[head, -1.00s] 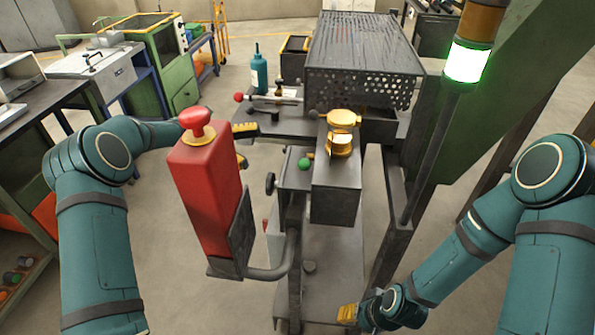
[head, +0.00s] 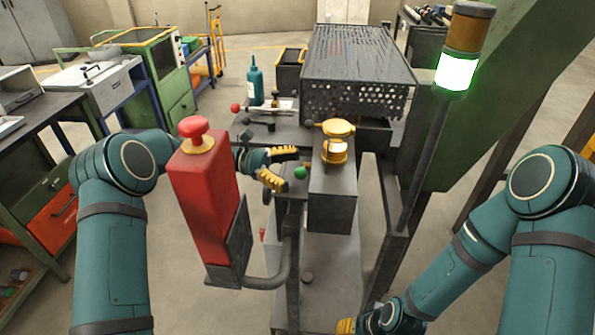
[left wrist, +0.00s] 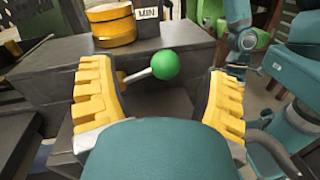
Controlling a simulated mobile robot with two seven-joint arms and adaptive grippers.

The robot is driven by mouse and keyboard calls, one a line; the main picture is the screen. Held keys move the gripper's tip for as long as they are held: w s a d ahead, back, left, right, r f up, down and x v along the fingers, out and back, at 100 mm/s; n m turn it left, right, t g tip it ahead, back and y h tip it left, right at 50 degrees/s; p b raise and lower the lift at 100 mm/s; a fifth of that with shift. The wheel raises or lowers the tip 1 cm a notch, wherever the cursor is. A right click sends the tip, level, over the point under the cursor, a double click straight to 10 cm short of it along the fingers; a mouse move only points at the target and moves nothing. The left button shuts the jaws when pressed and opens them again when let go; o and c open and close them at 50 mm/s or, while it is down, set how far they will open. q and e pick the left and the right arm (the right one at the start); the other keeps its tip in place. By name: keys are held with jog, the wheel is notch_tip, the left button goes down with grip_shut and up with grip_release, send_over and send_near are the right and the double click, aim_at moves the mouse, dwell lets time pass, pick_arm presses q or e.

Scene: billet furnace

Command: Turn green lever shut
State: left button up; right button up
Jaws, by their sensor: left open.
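The green lever's ball knob (head: 300,172) sits at the left side of the grey machine box, below the yellow cap. In the left wrist view the green knob (left wrist: 166,64) is on a short pale rod and lies between my fingers, near their tips. My left gripper (head: 284,168) is open, its yellow fingers just left of the knob; it also shows in the left wrist view (left wrist: 160,85). I see no firm contact with the knob. My right gripper (head: 348,325) is low at the bottom of the head view, mostly hidden, its fingers partly seen.
A red box with a red push button (head: 205,190) stands left in front of my left gripper. The yellow cap with a glowing band (head: 337,145) is on the grey box. A red-knobbed handle (head: 236,108), a teal bottle (head: 255,85) and a perforated cover (head: 358,70) are behind.

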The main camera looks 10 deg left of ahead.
pick_arm(q)
jog(key=shift+s+d, duration=0.15)
jog(key=shift+d, duration=0.9)
jog(key=c, duration=1.3)
jog(key=shift+s, duration=0.1)
grip_shut()
jog(key=shift+f, duration=0.1)
